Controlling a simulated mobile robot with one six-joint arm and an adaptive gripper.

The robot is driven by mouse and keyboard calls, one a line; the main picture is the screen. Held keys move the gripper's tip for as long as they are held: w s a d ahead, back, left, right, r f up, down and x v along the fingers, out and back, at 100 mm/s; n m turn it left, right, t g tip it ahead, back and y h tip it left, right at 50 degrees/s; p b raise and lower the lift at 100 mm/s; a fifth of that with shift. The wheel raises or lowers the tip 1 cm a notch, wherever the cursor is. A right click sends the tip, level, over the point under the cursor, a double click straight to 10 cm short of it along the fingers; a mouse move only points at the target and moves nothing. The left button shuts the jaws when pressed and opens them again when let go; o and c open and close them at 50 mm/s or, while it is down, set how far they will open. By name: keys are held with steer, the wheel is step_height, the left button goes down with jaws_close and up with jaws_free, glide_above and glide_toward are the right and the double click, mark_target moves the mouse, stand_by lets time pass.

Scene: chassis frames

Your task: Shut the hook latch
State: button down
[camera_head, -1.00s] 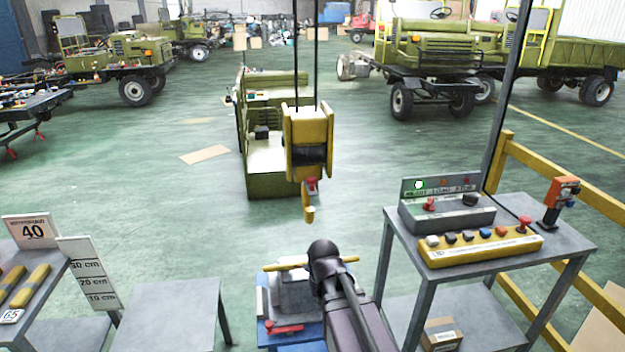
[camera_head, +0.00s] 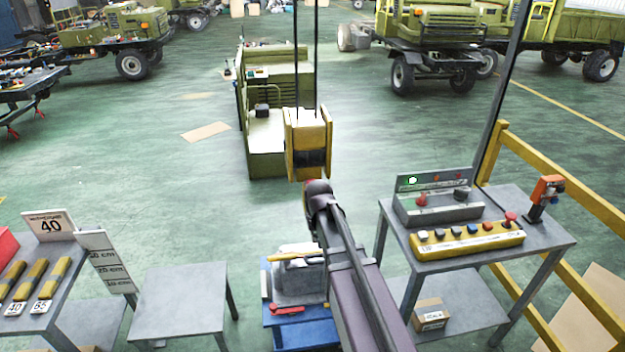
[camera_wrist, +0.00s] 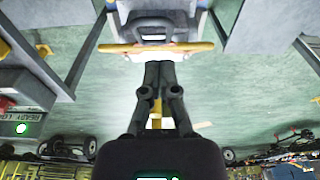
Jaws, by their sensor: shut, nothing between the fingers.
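A yellow hook block (camera_head: 294,150) with a dark middle hangs on two cables in the head view. A sliver of red (camera_head: 307,184) shows below it, mostly covered by my arm; the hook and its latch are otherwise hidden there, so the latch's state cannot be told. My arm's dark end lies over the space just under the block; whether it touches cannot be told. In the wrist view my gripper (camera_wrist: 160,72) is shut and empty. A narrow yellow piece (camera_wrist: 156,116) shows between its finger links, perhaps part of the hook.
Below stands a grey load with a yellow bar (camera_head: 285,254) on a blue base (camera_head: 300,334). A table (camera_head: 545,250) with a yellow button panel (camera_head: 468,240) is at right, beside a yellow railing (camera_head: 560,178). A bare grey table (camera_head: 180,290) stands at left.

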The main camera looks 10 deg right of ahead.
steer(key=w+d+r+t+p, duration=0.1)
steer(key=w+d+r+p, duration=0.1)
steer(key=w+r+p, duration=1)
step_height(320, 180, up, 5)
steer(key=p, duration=0.3)
steer(key=shift+w+d+f, duration=0.15)
steer(key=shift+w+f, duration=0.05)
steer(key=shift+w, duration=0.15)
steer(key=shift+f, duration=0.2)
steer(key=b+x, duration=0.9)
steer(key=shift+w+d+f, duration=0.1)
steer(key=shift+w+f, duration=0.05)
steer(key=shift+f, duration=0.15)
steer(key=shift+b, duration=0.3)
steer(key=shift+w+a+f, duration=0.1)
steer(key=shift+a, duration=0.15)
